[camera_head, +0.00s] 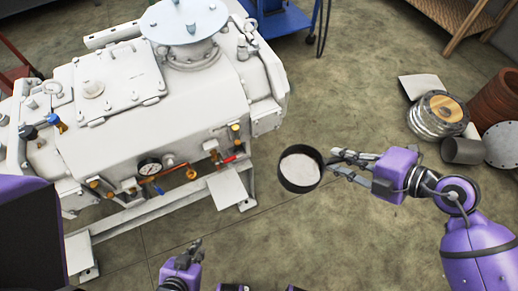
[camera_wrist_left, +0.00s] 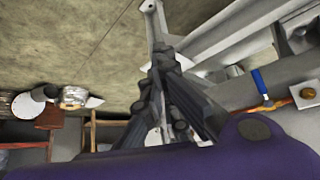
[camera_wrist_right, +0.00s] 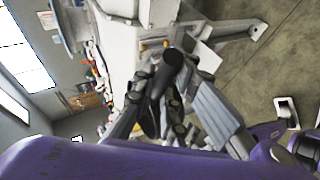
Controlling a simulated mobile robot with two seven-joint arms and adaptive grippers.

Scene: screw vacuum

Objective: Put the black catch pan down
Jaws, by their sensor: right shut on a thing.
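The black catch pan (camera_head: 284,176) is round, with a dark rim and a pale inside. It is held out over the floor to the right of the white vacuum machine. My right gripper (camera_head: 336,161) is shut on its right edge. In the right wrist view the dark pan (camera_wrist_right: 173,65) shows between the fingers (camera_wrist_right: 165,85), seen nearly edge-on. My left gripper (camera_head: 192,249) is at the bottom of the head view, empty and away from the pan. In the left wrist view its fingertips (camera_wrist_left: 163,55) are close together.
The white vacuum machine (camera_head: 150,120), with a gauge (camera_head: 150,167) and orange valve pipes, fills the left on a pale frame. A blue cart (camera_head: 280,20) stands behind.

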